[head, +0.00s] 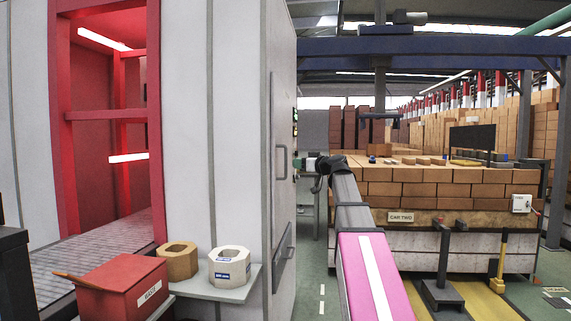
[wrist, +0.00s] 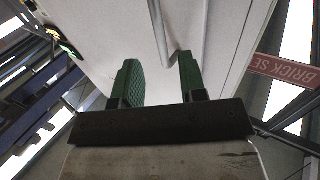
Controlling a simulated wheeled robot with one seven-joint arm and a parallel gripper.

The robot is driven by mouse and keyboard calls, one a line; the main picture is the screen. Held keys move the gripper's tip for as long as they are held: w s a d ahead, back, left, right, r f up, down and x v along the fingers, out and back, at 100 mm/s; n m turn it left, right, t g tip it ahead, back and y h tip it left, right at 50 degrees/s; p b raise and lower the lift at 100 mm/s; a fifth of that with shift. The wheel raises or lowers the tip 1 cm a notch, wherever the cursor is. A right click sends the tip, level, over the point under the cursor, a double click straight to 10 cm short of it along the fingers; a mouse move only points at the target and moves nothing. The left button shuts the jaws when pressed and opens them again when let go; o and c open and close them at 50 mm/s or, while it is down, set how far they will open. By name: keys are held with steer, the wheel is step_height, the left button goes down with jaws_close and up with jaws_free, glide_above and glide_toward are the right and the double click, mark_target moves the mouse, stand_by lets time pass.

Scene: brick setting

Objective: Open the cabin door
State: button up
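The cabin door (head: 283,110) is the narrow grey side face of the pale cabin, seen at a steep angle and looking shut. A grey bar handle (head: 283,163) stands on it. My gripper (head: 316,164) is just right of the handle at about the same height. In the wrist view, my gripper (wrist: 161,80) has its two green fingers apart, with nothing clamped. The bent end of a thin grey bar, likely the handle (wrist: 160,30), shows in the gap between them against the pale panel. I cannot tell whether a finger touches it.
A shelf (head: 240,290) with a white ring block (head: 229,267) and a tan one (head: 177,261) juts from the cabin front. A red box (head: 118,287) stands left of it. A brick-laden car (head: 440,215) stands to the right. Green floor (head: 308,265) lies between.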

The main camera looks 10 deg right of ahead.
glide_above(286, 175)
steer(key=shift+w, duration=0.35)
steer(key=shift+c, duration=0.3)
steer(key=shift+d, duration=0.1)
jaws_close()
